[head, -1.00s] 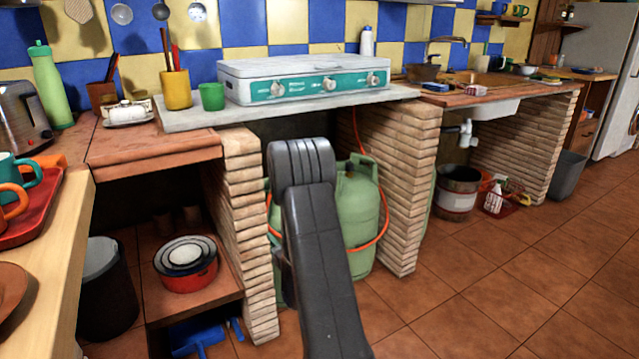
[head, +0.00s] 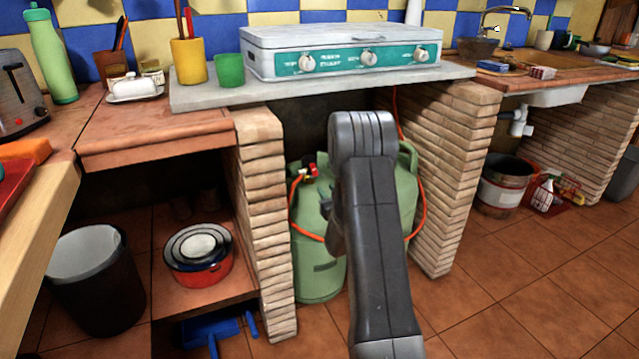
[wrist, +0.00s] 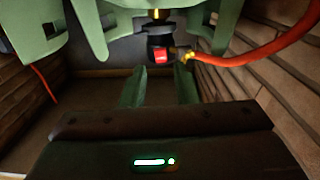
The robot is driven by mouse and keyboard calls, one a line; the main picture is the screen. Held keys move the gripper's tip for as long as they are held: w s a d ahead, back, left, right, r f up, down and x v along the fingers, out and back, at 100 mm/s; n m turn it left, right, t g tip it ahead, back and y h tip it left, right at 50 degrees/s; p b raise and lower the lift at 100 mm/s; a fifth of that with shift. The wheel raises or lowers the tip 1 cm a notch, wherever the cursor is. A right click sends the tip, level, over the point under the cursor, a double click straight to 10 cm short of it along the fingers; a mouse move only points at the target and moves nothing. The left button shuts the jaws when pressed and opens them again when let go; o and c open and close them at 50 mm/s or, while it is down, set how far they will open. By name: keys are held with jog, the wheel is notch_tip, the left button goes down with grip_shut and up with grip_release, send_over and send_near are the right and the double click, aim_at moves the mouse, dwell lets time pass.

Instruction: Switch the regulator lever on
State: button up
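The green gas cylinder (head: 318,272) stands under the stove counter between two brick piers, partly hidden behind my arm. Its regulator (head: 309,172), with a red part, shows left of my arm in the head view. In the wrist view the dark regulator (wrist: 158,40) hangs below a brass fitting, with the red lever (wrist: 162,57) facing me and an orange hose (wrist: 262,55) leaving to the right. My gripper (wrist: 161,76) is open and empty, its two fingers apart just below and in front of the lever.
Brick piers (head: 264,225) (head: 455,185) flank the cylinder bay closely. A counter slab (head: 210,97) with the stove (head: 345,48) lies above. A shelf with red pots (head: 198,268) and a black bin (head: 95,285) are at left. Tiled floor (head: 520,290) is free at right.

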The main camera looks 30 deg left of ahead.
aim_at(314, 170)
jog(key=b+x, duration=0.1)
jog(key=x, duration=0.6)
jog(key=shift+w+a+b, duration=0.15)
jog(key=shift+a+b, duration=0.05)
jog(key=shift+b, duration=0.1)
jog(key=shift+c, duration=0.2)
grip_shut()
